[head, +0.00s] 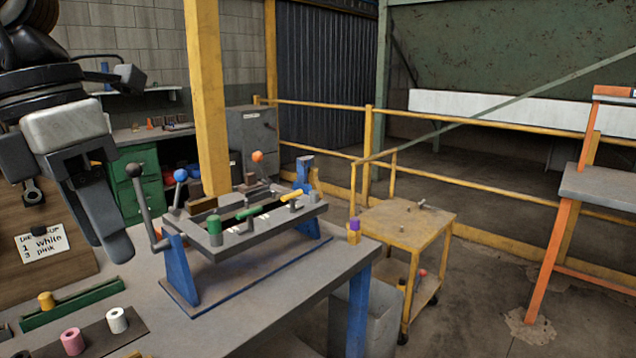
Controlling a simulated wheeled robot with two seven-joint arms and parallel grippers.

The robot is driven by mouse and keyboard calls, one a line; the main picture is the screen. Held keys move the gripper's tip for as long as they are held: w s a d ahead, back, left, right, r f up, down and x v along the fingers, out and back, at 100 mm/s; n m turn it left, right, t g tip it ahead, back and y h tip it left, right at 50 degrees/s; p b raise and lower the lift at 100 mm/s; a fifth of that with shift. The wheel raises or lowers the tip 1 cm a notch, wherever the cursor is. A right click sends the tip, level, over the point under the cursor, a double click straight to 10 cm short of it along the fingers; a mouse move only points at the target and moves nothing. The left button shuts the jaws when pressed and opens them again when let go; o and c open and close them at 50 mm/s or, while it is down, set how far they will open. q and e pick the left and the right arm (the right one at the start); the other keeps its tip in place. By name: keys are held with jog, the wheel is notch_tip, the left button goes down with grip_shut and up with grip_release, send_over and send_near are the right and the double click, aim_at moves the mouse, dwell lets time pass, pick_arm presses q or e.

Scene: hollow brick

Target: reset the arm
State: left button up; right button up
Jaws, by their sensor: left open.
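My left gripper (76,215) hangs at the upper left of the head view, above the left part of the workbench (262,303). It is open, and I see nothing between its fingers. Its arm comes in from the top left corner. My right gripper is not in view. A blue-legged fixture (183,274) with a grey frame, levers and coloured knobs stands on the bench to the right of the gripper. A white hollow cylinder (117,320) and a pink one (72,341) stand on a dark strip at the lower left, below the gripper.
A yellow peg (46,300) stands at a green rail (90,300). A sign (42,243) reads "1 white, 3 pink". A purple-topped yellow piece (354,232) sits at the bench's right corner.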

pick_arm(q)
jog(key=d+f+n+g+h, duration=0.1)
jog(key=d+f+g+h, duration=0.25)
jog(key=d+h, duration=0.6)
jog(key=d+f+g+h, duration=0.2)
jog(key=d+g+h, duration=0.2)
jog(key=d+h, duration=0.55)
jog(key=w+a+f+n+t+y, duration=0.1)
jog(key=w+f+n+t, duration=0.3)
jog(key=n+t, duration=0.65)
jog(key=w+f+n+t, duration=0.4)
jog(key=n+t, duration=0.6)
jog(key=n, duration=0.2)
jog(key=w+a+f+n+t+y, duration=0.1)
jog(key=a+f+n+t+y, duration=0.35)
jog(key=f+n+y, duration=0.65)
jog(key=s+a+f+n+g+y, duration=0.2)
jog(key=s+f, duration=0.5)
jog(key=f, duration=0.4)
jog(key=s+a+f+n+g+y, duration=0.3)
jog(key=s+f, duration=0.4)
jog(key=f, duration=0.5)
jog(key=a+g+y, duration=0.1)
jog(key=a+g, duration=0.1)
jog(key=shift+a+f+n+g, duration=0.15)
jog(key=shift+a+n+g, duration=0.15)
jog(key=shift+n+g, duration=0.05)
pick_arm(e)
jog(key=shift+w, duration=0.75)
